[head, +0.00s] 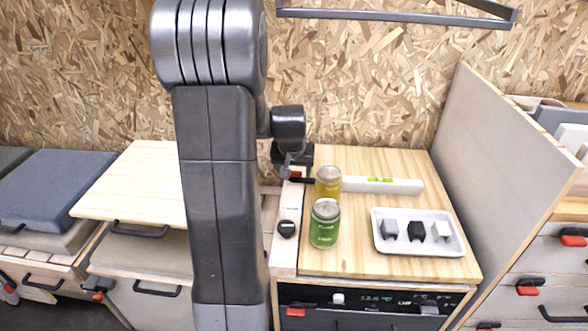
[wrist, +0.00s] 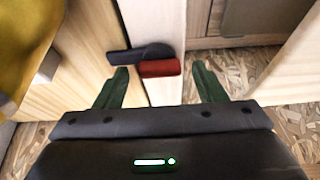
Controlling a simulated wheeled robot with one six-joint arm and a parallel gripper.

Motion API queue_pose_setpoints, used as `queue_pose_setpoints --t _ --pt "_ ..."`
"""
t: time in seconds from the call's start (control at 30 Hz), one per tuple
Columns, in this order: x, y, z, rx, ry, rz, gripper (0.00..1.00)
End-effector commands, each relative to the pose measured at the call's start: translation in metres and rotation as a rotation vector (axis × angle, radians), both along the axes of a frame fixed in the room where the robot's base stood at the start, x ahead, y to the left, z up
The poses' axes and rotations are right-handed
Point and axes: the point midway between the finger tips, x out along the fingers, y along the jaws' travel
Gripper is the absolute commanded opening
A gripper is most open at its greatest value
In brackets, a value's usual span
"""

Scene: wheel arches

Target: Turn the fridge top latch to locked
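The fridge top latch has a black handle (wrist: 140,54) and a red part (wrist: 160,68) beside it, on a pale wooden strip. In the wrist view the handle points left, across the strip's edge. In the head view the latch's red part (head: 296,173) shows small, just below my gripper (head: 297,162). My gripper also shows in the wrist view (wrist: 162,82), with its two green fingers wide apart and nothing held between them. The latch lies just ahead of the space between the fingertips. I cannot tell whether a finger touches it.
A yellow can (head: 328,181) stands close to the right of the latch, with a green can (head: 324,223) in front. A black knob (head: 287,229) sits nearer on the same strip. A white tray (head: 392,248) and a tall panel (head: 490,140) are farther right.

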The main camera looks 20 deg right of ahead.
Motion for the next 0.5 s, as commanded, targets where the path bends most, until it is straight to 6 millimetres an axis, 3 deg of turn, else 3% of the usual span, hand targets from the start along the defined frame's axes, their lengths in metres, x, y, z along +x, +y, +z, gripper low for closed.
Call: queue_pose_setpoints --t 0.27,0.5 --pt "-0.001 0.0 0.003 -0.001 -0.001 0.001 0.64" --pt "-0.012 0.006 0.037 -0.002 -0.003 0.001 0.64"
